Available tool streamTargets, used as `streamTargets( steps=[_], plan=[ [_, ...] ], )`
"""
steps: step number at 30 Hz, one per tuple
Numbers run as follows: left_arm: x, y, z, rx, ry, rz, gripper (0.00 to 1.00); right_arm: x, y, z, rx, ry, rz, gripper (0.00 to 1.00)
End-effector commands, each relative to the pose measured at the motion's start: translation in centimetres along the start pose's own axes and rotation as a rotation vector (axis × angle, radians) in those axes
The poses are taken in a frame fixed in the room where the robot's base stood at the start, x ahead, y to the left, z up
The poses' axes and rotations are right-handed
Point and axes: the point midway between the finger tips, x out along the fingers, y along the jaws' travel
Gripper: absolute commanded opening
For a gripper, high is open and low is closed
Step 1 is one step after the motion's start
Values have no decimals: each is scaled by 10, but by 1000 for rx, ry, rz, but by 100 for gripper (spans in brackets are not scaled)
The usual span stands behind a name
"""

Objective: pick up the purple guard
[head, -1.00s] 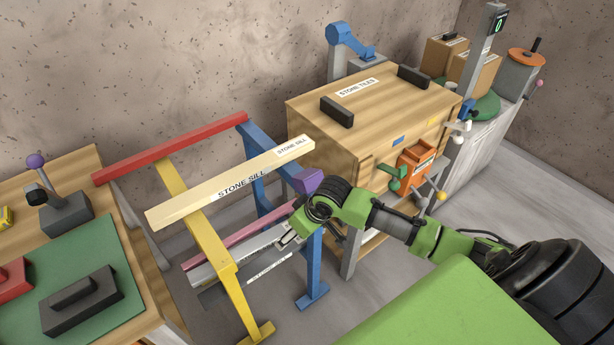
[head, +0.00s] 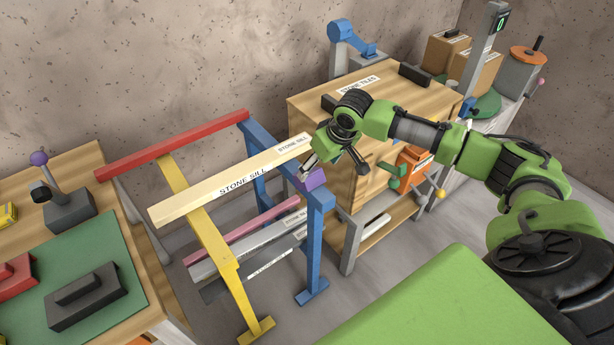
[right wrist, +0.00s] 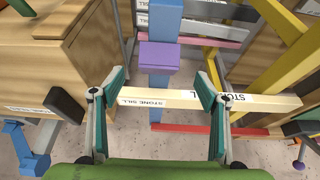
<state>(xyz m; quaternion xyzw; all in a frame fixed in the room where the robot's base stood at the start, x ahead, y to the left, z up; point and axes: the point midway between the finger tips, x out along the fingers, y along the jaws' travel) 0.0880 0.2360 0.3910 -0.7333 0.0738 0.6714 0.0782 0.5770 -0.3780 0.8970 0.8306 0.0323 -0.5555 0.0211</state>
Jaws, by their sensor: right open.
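The purple guard (head: 313,179) is a small block at the end of the blue trestle (head: 314,235), just below the end of the cream stone sill bar. In the right wrist view, the purple guard (right wrist: 159,56) sits on the blue post, beyond the cream bar and roughly centred between the fingers. My right gripper (head: 332,168) is open and empty, above and close to the guard. In the right wrist view, its two fingers (right wrist: 162,84) are spread wide, with the cream bar crossing the gap between them. My left gripper is not in view.
The cream bar (head: 235,180) lies across the blue and yellow trestles beside the guard. A wooden cabinet (head: 300,117) stands close on the right. More bars (head: 240,250) lie lower on the rack. A workbench with a green mat (head: 85,240) is at the left.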

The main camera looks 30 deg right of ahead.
Motion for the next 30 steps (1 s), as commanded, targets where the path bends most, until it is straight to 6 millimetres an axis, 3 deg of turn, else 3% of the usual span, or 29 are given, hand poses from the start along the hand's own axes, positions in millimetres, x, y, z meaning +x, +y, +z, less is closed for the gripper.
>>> streamTargets(
  steps=[8, 18, 27, 28, 30],
  plan=[
    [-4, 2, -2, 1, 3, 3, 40, 22, 0, -1, 0, -1, 0, 68],
    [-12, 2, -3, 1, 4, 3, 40, 63, 1, -5, -1, -1, 0, 68],
    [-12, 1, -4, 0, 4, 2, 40, 69, 1, -5, -2, 0, 1, 68],
    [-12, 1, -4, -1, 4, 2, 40, 69, 1, -5, -2, 0, 1, 65],
    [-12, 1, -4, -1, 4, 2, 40, 69, 1, -5, -2, 0, 1, 47]
  ],
)
